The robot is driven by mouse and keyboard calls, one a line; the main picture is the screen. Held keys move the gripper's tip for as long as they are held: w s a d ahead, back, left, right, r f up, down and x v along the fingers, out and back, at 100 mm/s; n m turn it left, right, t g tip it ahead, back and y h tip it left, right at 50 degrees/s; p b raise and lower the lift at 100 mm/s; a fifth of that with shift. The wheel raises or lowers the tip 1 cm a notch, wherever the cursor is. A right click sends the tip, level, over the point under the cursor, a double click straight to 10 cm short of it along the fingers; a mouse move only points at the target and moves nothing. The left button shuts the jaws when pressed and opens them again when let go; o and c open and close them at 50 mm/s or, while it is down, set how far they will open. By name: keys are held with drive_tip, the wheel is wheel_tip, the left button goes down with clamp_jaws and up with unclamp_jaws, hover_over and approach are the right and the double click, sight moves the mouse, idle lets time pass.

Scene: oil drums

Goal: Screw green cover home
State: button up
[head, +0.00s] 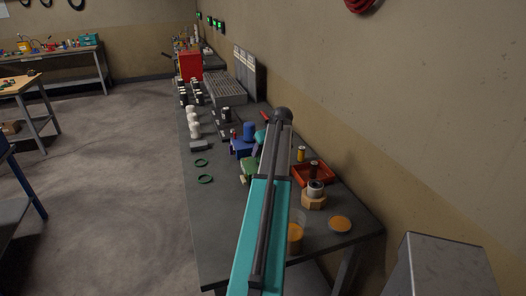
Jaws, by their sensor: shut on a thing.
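A green object (248,170) stands on the long grey workbench (228,225), partly hidden behind my teal arm. I cannot tell whether it is the green cover or the part that takes it. My arm reaches over the bench, and its far end bends down near the green object. My gripper itself is hidden behind the arm, so its jaws and what they touch do not show. Two thin green rings, one farther (201,162) and one nearer (205,179), lie flat on the bench to the left of the green object.
A blue part (241,147) stands just behind the green object. Right of my arm are a red-orange tray (324,174), a wooden block with a metal ring (314,200) and an orange disc (340,223). White parts (193,128) stand at left. The wall closes the right side.

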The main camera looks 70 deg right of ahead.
drive_tip(key=shift+m+g+h+p, duration=0.3)
drive_tip(key=shift+m+g+h, duration=0.4)
drive_tip(key=shift+m, duration=1)
drive_tip(key=shift+m+g+h, duration=0.3)
drive_tip(key=shift+m+g, duration=0.4)
drive_tip(key=shift+m, duration=0.7)
drive_tip(key=shift+m, duration=0.3)
drive_tip(key=shift+m+g, duration=1.8)
drive_tip(key=shift+m, duration=1.1)
drive_tip(key=shift+w+d+f+m+g+b, duration=0.1)
drive_tip(key=shift+m+g+b, duration=0.3)
drive_tip(key=shift+m, duration=0.35)
drive_tip(key=shift+d+m+g+b, duration=0.1)
drive_tip(key=shift+m+g+b, duration=0.25)
drive_tip(key=shift+m, duration=0.4)
drive_tip(key=m+g+y, duration=0.1)
drive_tip(key=m, duration=0.1)
drive_tip(key=shift+m+g, duration=0.25)
drive_tip(key=shift+m, duration=0.05)
drive_tip(key=shift+a+m, duration=0.15)
drive_tip(key=shift+m, duration=0.15)
